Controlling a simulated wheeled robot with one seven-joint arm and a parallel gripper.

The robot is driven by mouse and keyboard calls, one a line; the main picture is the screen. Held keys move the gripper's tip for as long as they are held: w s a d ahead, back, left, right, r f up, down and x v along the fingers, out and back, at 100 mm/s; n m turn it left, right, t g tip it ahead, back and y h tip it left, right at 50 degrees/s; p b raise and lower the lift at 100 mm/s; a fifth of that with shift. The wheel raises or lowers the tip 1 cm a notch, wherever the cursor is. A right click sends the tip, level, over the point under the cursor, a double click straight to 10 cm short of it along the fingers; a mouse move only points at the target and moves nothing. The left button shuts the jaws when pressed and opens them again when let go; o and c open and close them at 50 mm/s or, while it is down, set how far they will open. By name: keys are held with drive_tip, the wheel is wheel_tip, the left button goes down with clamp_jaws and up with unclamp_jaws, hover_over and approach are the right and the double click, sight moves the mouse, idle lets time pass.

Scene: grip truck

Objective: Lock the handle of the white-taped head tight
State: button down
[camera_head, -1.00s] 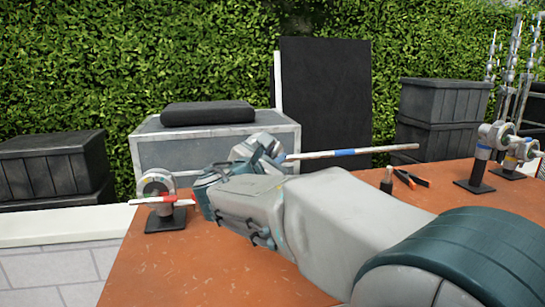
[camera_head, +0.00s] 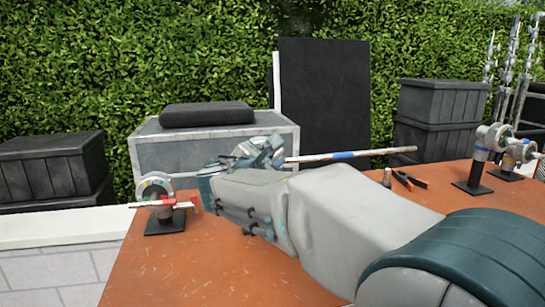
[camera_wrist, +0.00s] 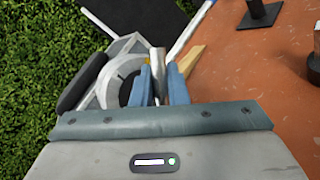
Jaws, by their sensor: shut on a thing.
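My gripper (camera_wrist: 162,88) is shut on a grey metal handle (camera_wrist: 158,58) in the wrist view, with one blue finger on each side of it. A round pale head with a dark centre (camera_wrist: 124,77) sits just left of the fingers. In the head view my gripper (camera_head: 243,158) is at the far side of the table and hides most of this head. I cannot make out white tape on it. Another head (camera_head: 155,188) with a red handle (camera_head: 194,203) stands at the table's left end, apart from my gripper.
A pale rod with a blue band (camera_head: 344,155) sticks out right from behind my gripper. More heads on stands (camera_head: 490,142) are at the right. A grey case (camera_head: 285,140) stands behind.

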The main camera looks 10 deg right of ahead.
drive_tip(key=m+y+p, duration=0.1)
drive_tip(key=m+g+y+p, duration=0.1)
drive_tip(key=shift+d+f+m, duration=0.15)
drive_tip(key=shift+d+m, duration=0.15)
drive_tip(key=shift+f+m+g+y+p, duration=0.35)
drive_tip(key=shift+m+g+y+p, duration=0.15)
drive_tip(key=shift+m+y+p, duration=0.4)
drive_tip(key=shift+f, duration=0.1)
drive_tip(key=c, duration=1.7)
unclamp_jaws()
drive_tip(key=shift+s, duration=0.1)
drive_tip(key=v, duration=0.6)
drive_tip(key=p+v, duration=0.1)
drive_tip(key=v, duration=0.6)
drive_tip(key=shift+s+d+r, duration=0.1)
drive_tip(key=shift+s+r, duration=0.2)
